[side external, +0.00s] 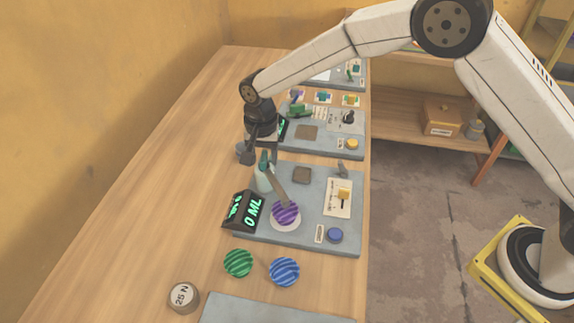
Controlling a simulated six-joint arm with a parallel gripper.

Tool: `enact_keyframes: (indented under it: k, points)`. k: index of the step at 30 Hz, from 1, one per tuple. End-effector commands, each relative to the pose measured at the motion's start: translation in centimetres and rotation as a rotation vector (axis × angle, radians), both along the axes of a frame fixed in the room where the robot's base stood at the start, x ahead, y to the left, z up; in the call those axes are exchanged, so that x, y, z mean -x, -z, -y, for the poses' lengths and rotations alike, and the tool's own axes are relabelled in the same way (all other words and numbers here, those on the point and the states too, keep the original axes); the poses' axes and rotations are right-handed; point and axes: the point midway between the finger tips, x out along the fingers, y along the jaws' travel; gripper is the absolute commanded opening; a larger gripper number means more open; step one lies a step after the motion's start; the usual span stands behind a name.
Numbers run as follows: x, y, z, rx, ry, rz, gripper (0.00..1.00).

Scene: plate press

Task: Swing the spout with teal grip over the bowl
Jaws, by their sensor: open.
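The spout (278,190) is a grey bar on a pale post on the grey-blue panel, with a teal grip (264,158) at its upper end. It slants down to the right, its lower end at or above a purple striped round thing (286,213) on a white disc (283,227). I cannot tell whether that disc or the striped thing is the bowl, or whether the spout touches it. My gripper (258,157) is open, pointing down at the teal grip, with its fingers close around or beside it. The exact contact is too small to tell.
A black display (244,211) reading "0 ML" stands left of the spout. The table's left side is clear.

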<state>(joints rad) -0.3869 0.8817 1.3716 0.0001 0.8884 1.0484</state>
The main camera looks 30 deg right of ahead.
Motion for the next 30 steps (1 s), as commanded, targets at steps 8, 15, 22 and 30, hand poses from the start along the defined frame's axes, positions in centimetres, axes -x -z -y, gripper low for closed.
enact_keyframes:
  k: [8, 15, 22, 30]
  points:
    - [0.0, -2.3, 0.0, -0.001, 0.0, 0.002, 0.56]
    - [0.0, -5.5, 0.0, -0.001, 0.0, 0.003, 0.56]
    - [0.0, -7.4, 0.0, -0.001, 0.001, 0.002, 0.56]
    - [0.0, -7.7, 0.0, 0.0, 0.001, 0.001, 0.56]
